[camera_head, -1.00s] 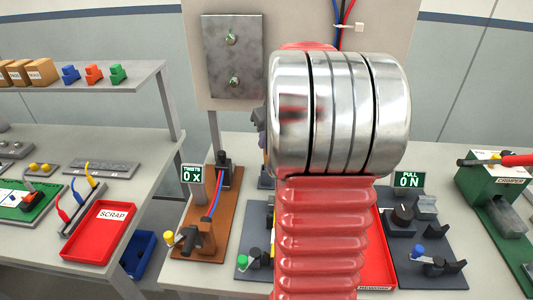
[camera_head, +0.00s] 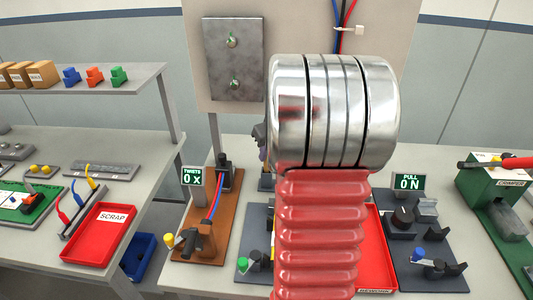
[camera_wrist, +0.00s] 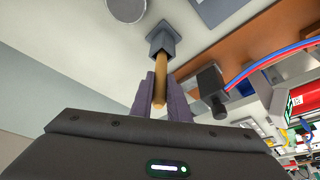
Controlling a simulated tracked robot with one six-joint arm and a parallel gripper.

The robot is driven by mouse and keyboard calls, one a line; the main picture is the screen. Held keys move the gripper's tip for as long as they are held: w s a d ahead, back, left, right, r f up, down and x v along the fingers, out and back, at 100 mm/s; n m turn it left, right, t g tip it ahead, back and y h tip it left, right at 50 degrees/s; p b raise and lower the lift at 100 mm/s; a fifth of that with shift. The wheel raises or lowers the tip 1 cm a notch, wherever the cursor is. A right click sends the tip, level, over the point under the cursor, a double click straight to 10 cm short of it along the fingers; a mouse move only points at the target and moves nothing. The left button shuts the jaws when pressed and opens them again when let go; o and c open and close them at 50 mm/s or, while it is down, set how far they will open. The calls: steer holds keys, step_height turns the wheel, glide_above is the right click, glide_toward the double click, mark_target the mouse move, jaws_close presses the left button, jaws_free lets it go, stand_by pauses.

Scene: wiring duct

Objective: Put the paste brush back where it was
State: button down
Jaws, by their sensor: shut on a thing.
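The paste brush (camera_wrist: 160,85) shows in the wrist view as a tan wooden handle between the purple-grey fingers of my gripper (camera_wrist: 163,88). My gripper is shut on this handle. The handle's far end meets a dark grey square block (camera_wrist: 163,42), which looks like a holder. I cannot tell whether the brush is inside the block or only in line with it. The bristles are not visible. In the head view my red arm and its metal joint hide the brush and most of the gripper.
A brown wire fixture (camera_head: 208,235) with a dark clamp stands near; the clamp (camera_wrist: 211,88) shows beside my gripper, wires running from it. A grey round thing (camera_wrist: 126,8) lies beyond the block. A red scrap tray (camera_head: 98,235) is left, a green crimper (camera_head: 492,185) right.

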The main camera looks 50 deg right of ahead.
steer(key=c, duration=1.7)
jaws_free()
steer(key=v, duration=1.2)
steer(key=shift+s, duration=0.1)
